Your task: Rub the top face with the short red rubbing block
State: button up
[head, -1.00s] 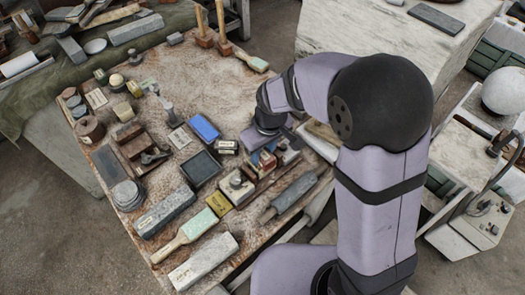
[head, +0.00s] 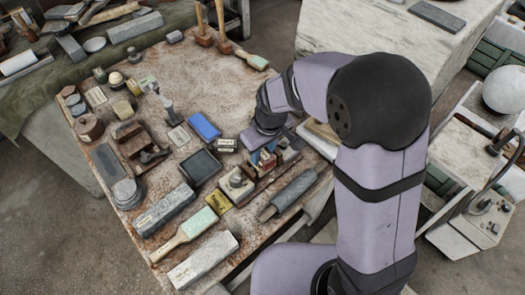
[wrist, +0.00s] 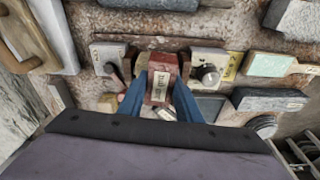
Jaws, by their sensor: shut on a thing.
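My gripper (wrist: 160,98) is shut on a short red block with a pale label (wrist: 161,86), with one blue finger on each side of it. In the head view my gripper (head: 264,157) is low over the right part of the workbench, among the small blocks there; my arm hides much of that spot. I cannot tell whether the red block touches what is under it. A large pale veined block (head: 390,45) stands behind the bench, its flat top face in view. A white sphere (head: 504,90) stands at the right edge.
Close beside the gripper are a block with a round knob (wrist: 207,73) and a yellow-labelled box (wrist: 231,66). A blue box (head: 203,126), a dark tray (head: 200,167) and a grey cylindrical tool (head: 289,194) lie around. The back middle of the workbench (head: 185,75) is bare.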

jog(key=shift+s+f, duration=0.1)
jog(key=shift+s+d, duration=0.35)
dwell(0.3)
jog(key=shift+s+d, duration=0.35)
jog(key=shift+s, duration=0.05)
jog(key=shift+w+a, duration=0.1)
jog(key=shift+w+a, duration=0.6)
jog(key=shift+w, duration=0.15)
jog(key=shift+w+a+p, duration=0.1)
jog(key=shift+p, duration=0.25)
jog(key=shift+w+a, duration=0.65)
jog(key=shift+w, duration=0.1)
